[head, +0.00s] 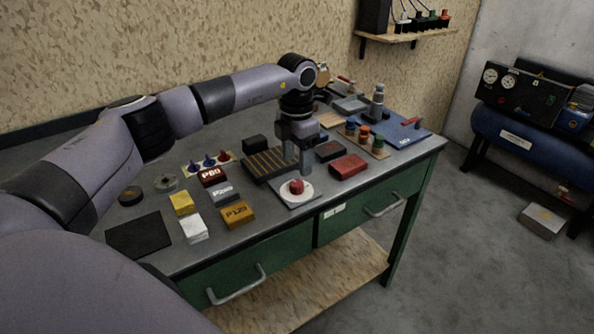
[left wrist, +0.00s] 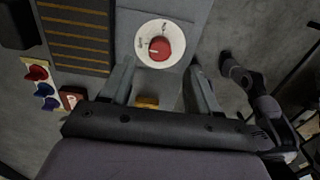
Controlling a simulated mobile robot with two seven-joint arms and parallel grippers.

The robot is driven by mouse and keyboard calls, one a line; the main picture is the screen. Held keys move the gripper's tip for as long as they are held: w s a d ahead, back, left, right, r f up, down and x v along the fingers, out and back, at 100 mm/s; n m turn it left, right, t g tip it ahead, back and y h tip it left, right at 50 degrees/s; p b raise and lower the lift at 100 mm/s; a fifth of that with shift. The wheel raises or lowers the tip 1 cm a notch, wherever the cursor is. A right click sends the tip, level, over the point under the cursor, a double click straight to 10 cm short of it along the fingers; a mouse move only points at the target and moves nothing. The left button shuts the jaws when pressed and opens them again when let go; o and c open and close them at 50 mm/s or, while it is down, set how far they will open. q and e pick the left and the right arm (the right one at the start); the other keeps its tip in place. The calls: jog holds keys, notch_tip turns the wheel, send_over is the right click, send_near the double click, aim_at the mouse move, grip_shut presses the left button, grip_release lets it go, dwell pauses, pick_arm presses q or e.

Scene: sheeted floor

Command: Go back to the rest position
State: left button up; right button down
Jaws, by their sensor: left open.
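My left arm reaches in from the left across the workbench (head: 290,223) in the head view. My left gripper (head: 296,168) points down above the bench, near a red knob (head: 296,187) on a white round dial (head: 307,195). In the left wrist view the two fingers of the left gripper (left wrist: 160,88) are apart with nothing between them. The red knob (left wrist: 160,48) and its dial lie beyond the fingertips in that view. My right gripper does not show for certain in either view.
Blocks marked P80 (head: 212,176) and P120 (head: 238,214) stand left of the dial. A slatted dark block (head: 262,166) lies behind it, and a red box (head: 348,166) to its right. A blue mat (head: 405,135) lies at the right end.

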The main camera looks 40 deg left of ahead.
pick_arm(q)
jog(key=shift+r, duration=0.3)
